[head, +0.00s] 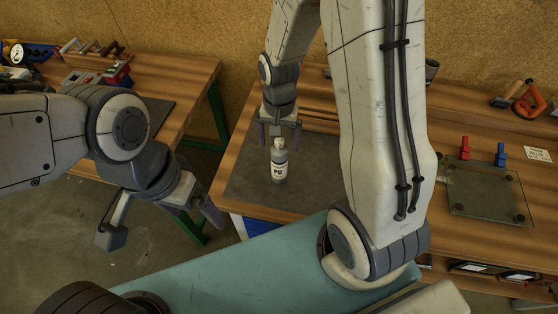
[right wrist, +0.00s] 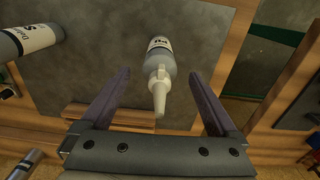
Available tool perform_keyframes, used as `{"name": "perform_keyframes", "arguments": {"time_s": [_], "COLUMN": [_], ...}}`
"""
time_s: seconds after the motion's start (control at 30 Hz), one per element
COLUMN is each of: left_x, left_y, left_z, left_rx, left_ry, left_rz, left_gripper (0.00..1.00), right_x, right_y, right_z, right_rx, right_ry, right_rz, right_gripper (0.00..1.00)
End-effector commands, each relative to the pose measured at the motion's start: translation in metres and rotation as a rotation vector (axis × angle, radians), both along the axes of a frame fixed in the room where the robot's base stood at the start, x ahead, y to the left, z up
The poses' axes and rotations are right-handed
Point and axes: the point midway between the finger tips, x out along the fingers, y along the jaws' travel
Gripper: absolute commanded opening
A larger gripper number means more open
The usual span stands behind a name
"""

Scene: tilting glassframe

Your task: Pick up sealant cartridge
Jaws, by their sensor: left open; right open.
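The sealant cartridge (head: 279,168) is a grey bottle with a white label reading PU and a pale nozzle. It stands upright on the dark mat of the middle bench. My right gripper (head: 280,136) is open just above it, pointing down. In the right wrist view the cartridge (right wrist: 160,53) shows between the open fingers of my right gripper (right wrist: 157,78), its nozzle towards the palm. I see no finger touching it. My left gripper (head: 162,226) is open and empty over the floor at the left, away from the bench.
The dark mat (head: 240,185) around the cartridge is mostly clear. Another labelled bottle (right wrist: 27,36) lies in the upper left of the right wrist view. A glass panel (head: 487,192) with red and blue clamps is on the bench at right. Tools cover the left bench.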

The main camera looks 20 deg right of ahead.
Motion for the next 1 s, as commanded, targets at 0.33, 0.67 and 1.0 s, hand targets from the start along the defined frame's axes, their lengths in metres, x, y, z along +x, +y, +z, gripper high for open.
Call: {"name": "perform_keyframes", "arguments": {"time_s": [0.33, 0.67, 1.0], "left_x": [-0.0001, -0.0001, -0.0001], "left_y": [0.0001, 0.0001, 0.0001], "left_z": [0.0018, 0.0018, 0.0016], "left_rx": [0.000, 0.000, 0.000], "left_ry": [0.000, 0.000, 0.000], "left_rz": [-0.001, -0.001, -0.001], "left_gripper": [0.93, 0.93, 0.93], "right_x": [0.0000, 0.0000, 0.0006], "right_y": [0.0000, 0.0001, 0.0001], "right_z": [-0.0127, -0.0124, -0.0110], "right_rx": [0.000, 0.000, 0.000], "right_ry": [-0.001, -0.001, -0.004], "right_rz": [0.000, 0.000, 0.000], "right_gripper": [0.95, 0.00, 0.00]}}
